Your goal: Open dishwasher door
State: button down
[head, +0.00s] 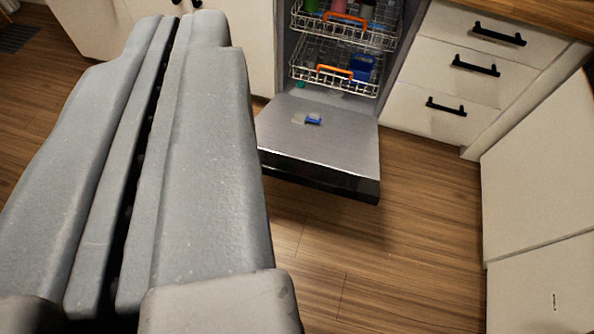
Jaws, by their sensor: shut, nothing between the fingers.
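The dishwasher door (325,145) is folded down and lies open, roughly level above the floor, with its inner steel face up. A small blue and white piece (313,119) sits on that face. The open dishwasher shows an upper rack (345,32) and a lower rack (325,64), both with orange handles. My gripper (178,16) fills the left of the view as large grey parts. It is shut and empty, left of the door in the picture. It hides part of the floor and cabinets.
White drawers (448,75) with black handles stand right of the dishwasher under a wooden worktop (560,15). A white cabinet (540,190) stands at the right edge. The wooden floor (400,265) in front of the door is clear.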

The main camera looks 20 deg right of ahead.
aim_at(339, 155)
jog(key=z, duration=0.45)
jog(key=k, duration=1.05)
jog(key=i, duration=0.65)
jog(key=u, duration=0.55)
jog(key=i, duration=1.15)
jog(key=z, duration=0.6)
jog(key=i, duration=0.45)
jog(key=z, duration=0.4)
